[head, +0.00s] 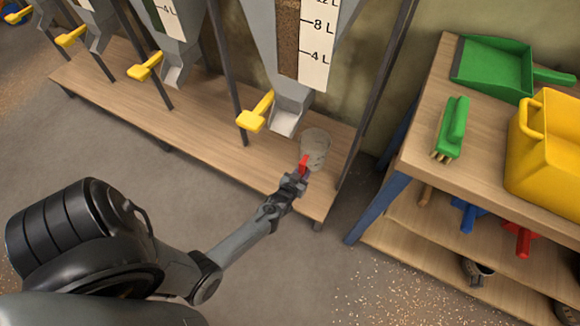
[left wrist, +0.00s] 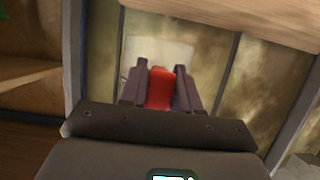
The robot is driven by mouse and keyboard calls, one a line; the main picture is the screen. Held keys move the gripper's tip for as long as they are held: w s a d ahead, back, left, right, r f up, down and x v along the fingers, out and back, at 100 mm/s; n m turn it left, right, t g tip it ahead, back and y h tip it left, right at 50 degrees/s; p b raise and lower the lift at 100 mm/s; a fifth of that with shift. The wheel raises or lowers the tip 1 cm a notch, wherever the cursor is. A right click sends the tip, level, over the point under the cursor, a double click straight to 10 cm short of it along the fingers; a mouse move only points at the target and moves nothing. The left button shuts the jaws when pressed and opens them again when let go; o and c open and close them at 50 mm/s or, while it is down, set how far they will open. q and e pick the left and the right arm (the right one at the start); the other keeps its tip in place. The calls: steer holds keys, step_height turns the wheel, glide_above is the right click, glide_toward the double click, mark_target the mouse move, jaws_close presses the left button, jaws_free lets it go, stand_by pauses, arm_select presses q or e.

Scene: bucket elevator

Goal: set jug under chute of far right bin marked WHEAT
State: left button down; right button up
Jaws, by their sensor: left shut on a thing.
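The jug (head: 314,148) is translucent with a red handle. My left gripper (head: 301,176) is shut on the red handle, which shows between its fingers in the left wrist view (left wrist: 160,88); the pale jug body (left wrist: 158,52) is beyond it. The jug appears upright, just right of and a little in front of the chute (head: 289,114) of the rightmost bin (head: 263,35). I cannot tell whether the jug rests on the wooden bench (head: 215,130) or is slightly above it. No WHEAT label shows. My right gripper is not in view.
A yellow lever (head: 255,112) sticks out beside the chute. A dark post (head: 378,95) stands right of the jug. A side table (head: 480,155) holds a green dustpan (head: 495,68), a green brush (head: 452,127) and a yellow container (head: 548,150). More bins stand left.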

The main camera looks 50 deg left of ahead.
arm_select(q)
steer(key=s+a+f+b, duration=0.2)
steer(key=s, duration=0.1)
steer(key=s+a+f+b, duration=0.2)
steer(key=s+f, duration=0.1)
steer(key=s, duration=0.1)
steer(key=s+a+f+b, duration=0.2)
steer(key=s, duration=0.1)
steer(key=shift+s+f, duration=0.3)
steer(key=shift+f, duration=0.05)
step_height(320, 180, down, 4)
steer(key=b, duration=0.3)
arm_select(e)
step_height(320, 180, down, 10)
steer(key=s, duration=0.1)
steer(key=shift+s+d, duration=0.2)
arm_select(q)
steer(key=shift+f, duration=0.1)
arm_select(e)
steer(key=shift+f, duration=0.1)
arm_select(q)
steer(key=c, duration=0.8)
jaws_free()
